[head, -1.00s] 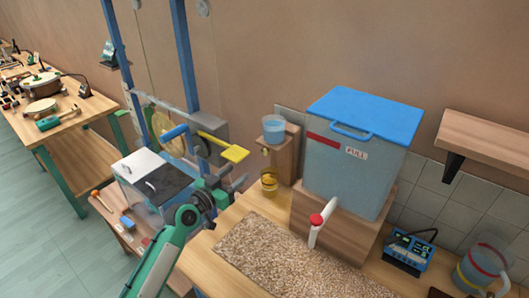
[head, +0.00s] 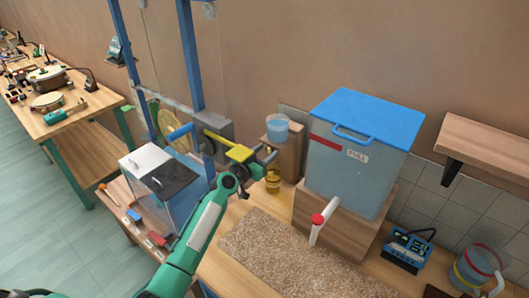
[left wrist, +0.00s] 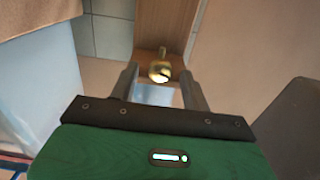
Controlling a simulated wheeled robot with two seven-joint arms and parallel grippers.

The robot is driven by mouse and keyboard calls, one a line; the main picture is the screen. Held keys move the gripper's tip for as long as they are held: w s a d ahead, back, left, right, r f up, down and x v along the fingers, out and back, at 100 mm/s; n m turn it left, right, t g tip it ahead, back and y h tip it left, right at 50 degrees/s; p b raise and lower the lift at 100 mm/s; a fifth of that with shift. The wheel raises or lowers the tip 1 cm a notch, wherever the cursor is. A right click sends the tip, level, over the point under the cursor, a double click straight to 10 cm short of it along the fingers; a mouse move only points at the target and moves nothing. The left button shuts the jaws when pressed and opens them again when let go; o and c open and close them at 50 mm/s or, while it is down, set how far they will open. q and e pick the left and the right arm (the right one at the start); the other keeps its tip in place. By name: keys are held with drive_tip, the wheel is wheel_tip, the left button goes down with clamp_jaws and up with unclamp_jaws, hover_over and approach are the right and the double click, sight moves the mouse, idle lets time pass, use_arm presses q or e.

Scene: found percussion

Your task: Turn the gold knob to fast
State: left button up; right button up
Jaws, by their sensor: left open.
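The gold knob (left wrist: 159,73) shows in the left wrist view on the front of a wooden stand (left wrist: 163,30). In that view my left gripper (left wrist: 160,80) is open, with one finger on each side of the knob. I cannot tell whether the fingers touch it. In the head view my left gripper (head: 268,156) is at the front of the wooden stand (head: 287,152) and hides most of the knob there. Any speed marking is too small to read. My right gripper is not in view.
A clear blue cup (head: 278,128) stands on top of the stand, and an amber jar (head: 273,183) is below it. A yellow lever end (head: 239,153) is close left of my gripper. A blue-lidded tank (head: 345,175) stands to the right.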

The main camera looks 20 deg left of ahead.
use_arm(q)
drive_tip(key=c, duration=1)
drive_tip(key=shift+o, duration=0.2)
